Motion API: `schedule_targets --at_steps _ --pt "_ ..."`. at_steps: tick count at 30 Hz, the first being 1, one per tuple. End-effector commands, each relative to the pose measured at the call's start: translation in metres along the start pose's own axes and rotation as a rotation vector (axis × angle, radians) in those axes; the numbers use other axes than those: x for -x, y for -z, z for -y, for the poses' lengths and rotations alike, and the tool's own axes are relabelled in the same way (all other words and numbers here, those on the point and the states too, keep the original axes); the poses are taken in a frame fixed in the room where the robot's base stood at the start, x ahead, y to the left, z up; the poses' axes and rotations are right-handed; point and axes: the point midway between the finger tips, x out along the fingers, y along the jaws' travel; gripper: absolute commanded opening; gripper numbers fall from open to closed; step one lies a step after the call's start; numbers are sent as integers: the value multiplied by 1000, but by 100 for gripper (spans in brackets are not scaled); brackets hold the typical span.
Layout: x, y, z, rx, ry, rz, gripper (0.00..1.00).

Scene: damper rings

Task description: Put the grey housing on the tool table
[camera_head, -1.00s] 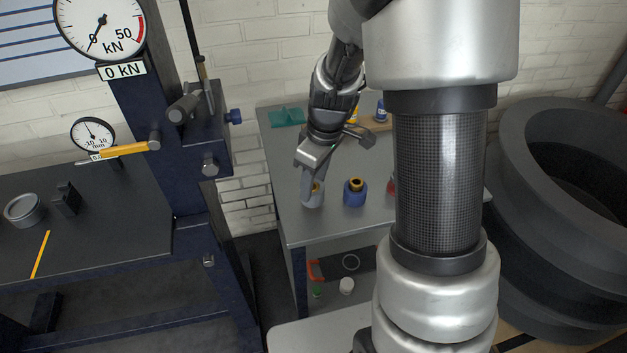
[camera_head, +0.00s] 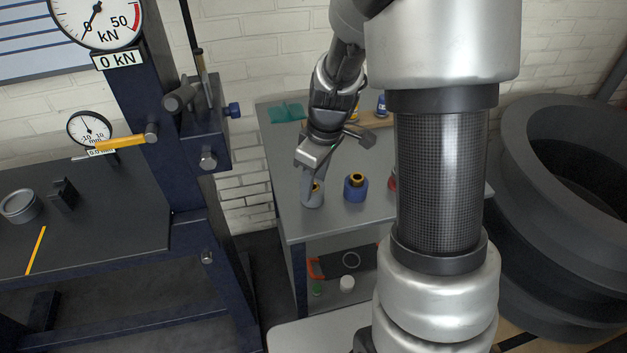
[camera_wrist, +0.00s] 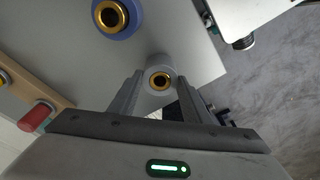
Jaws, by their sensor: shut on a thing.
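My gripper (camera_head: 313,180) points down over the left front part of the grey tool table (camera_head: 330,222). It is shut on the grey housing (camera_head: 312,199), a grey cylinder with a brass ring in its top. In the wrist view the housing (camera_wrist: 150,98) sits between the two fingers of my gripper (camera_wrist: 159,82), its brass bore facing the camera. The housing is upright at the table top; I cannot tell whether its base touches the surface.
A blue housing with a brass ring (camera_head: 355,188) stands just right of the grey one. A red part (camera_head: 393,183) is half hidden by my arm. A teal item (camera_head: 286,113) lies at the back left. The dark blue press (camera_head: 165,120) stands to the left. Large black rings (camera_head: 530,230) stand right.

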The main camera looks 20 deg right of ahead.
Motion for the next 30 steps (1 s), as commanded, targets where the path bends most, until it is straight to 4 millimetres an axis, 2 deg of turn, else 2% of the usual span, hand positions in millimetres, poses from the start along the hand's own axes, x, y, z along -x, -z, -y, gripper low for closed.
schedule_targets --at_steps 6,7,10,18,22,26,30 --pt "-3 0 -1 0 -2 -2 0" --pt "-2 0 -1 0 -2 -2 49" --pt "-2 0 -1 0 -2 -1 65" --pt "-3 -1 0 0 1 1 65" --pt "5 0 0 0 0 0 65" --pt "27 0 -1 0 -3 -3 65" --pt "61 1 -1 -1 -5 -5 65"
